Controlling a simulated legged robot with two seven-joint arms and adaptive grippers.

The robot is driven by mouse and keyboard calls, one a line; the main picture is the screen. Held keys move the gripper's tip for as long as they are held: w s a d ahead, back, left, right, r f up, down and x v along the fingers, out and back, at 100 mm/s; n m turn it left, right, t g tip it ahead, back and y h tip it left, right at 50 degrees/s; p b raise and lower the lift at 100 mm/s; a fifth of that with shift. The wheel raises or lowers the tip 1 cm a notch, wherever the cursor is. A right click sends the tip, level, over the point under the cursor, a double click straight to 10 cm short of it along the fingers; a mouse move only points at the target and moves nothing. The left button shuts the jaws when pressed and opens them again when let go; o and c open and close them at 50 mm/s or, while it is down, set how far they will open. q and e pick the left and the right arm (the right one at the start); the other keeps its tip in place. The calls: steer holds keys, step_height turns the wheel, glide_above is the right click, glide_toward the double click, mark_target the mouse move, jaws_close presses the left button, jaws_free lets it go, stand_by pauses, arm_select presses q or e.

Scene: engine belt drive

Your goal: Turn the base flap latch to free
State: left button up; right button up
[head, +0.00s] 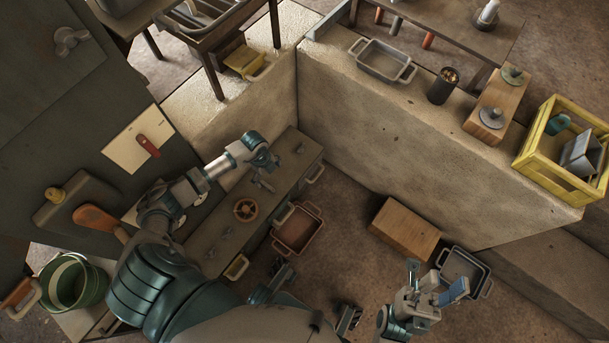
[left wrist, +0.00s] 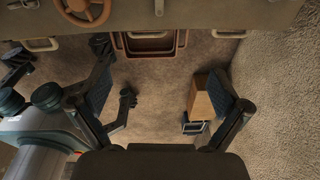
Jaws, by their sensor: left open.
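My left gripper (head: 267,178) is above the long dark bench-like base (head: 224,240), near its upper end. In the left wrist view its two fingers (left wrist: 157,112) are spread wide with nothing between them. A red lever (head: 148,145) sits tilted on a cream plate (head: 122,150) on the dark panel at left. A larger orange-brown lever (head: 97,218) is below it. I cannot tell which fitting is the base flap latch. Small grey fittings (head: 300,148) and an orange handwheel (head: 245,208) are on the base. My right gripper (head: 433,282) is open and empty at lower right.
A brown tray (head: 315,209) lies beside the base. A wooden box (head: 405,229) and a dark tray (head: 484,269) are on the floor by the thick pale wall (head: 400,140). A green bucket (head: 97,300) stands at lower left. Floor between the base and box is partly clear.

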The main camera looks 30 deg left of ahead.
arm_select(q)
steer(key=s+d+r+m+h, duration=0.1)
steer(key=d+h, duration=0.3)
steer(key=d, duration=0.5)
steer(key=s+d+r+m+h, duration=0.2)
steer(key=s+d+h, duration=0.1)
steer(key=d, duration=0.7)
steer(key=shift+d+r+t+h, duration=0.15)
steer(key=shift+r+t+h, duration=0.05)
steer(key=shift+t+h, duration=0.2)
